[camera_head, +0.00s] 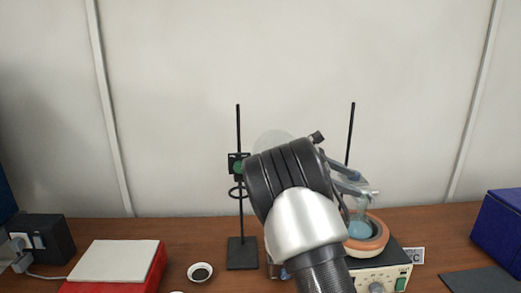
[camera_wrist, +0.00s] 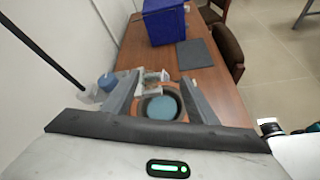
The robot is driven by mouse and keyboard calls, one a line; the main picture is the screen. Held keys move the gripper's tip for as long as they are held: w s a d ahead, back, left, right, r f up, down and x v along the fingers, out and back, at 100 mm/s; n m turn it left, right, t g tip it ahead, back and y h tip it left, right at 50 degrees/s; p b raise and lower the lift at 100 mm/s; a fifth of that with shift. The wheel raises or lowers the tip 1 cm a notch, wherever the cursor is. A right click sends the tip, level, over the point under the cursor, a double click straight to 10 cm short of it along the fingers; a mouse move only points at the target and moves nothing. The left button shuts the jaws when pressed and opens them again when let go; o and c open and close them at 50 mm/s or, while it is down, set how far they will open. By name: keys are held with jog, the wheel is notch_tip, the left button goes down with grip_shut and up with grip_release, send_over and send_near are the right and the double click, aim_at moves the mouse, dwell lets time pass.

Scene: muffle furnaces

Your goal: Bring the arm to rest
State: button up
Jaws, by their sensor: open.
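My arm reaches forward over the table in the head view, its silver and black links covering part of the bench. My gripper (camera_wrist: 158,88) is open in the wrist view, with one grey finger on each side. Past the fingers is a round flask of blue liquid (camera_wrist: 163,107), seated in an orange-rimmed heating mantle (camera_wrist: 183,107). A pale clamp (camera_wrist: 152,77) shows close to the fingertips; I cannot tell whether they touch. In the head view the flask (camera_head: 360,230) and mantle (camera_head: 378,245) are partly behind my arm, and the gripper is mostly hidden.
Two stand rods (camera_head: 239,135) (camera_head: 351,130) rise close to my arm. A red box with a white top (camera_head: 117,262) and a small dish (camera_head: 201,272) are at left. A blue box (camera_head: 500,225) and dark mat (camera_head: 475,281) are at right. The wall is close behind.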

jog(key=s+a+r+m+t+y+p, duration=0.1)
jog(key=s+a+r+m+y+p, duration=0.2)
jog(key=s, duration=0.7)
jog(key=s+a+r+m+y, duration=0.3)
jog(key=s+r+m+y, duration=0.1)
jog(key=s, duration=0.5)
jog(key=s+a+r+m+t+y+p, duration=0.1)
jog(key=s+a+r+m+y+p, duration=0.2)
jog(key=s, duration=0.7)
jog(key=s+a+f+m+t+y, duration=0.1)
jog(key=s+a+m+y, duration=0.1)
jog(key=s+a+m, duration=0.3)
jog(key=s, duration=0.4)
jog(key=shift+s+a+f+t, duration=0.15)
jog(key=shift+s+f+t, duration=0.1)
jog(key=shift+s+t, duration=0.15)
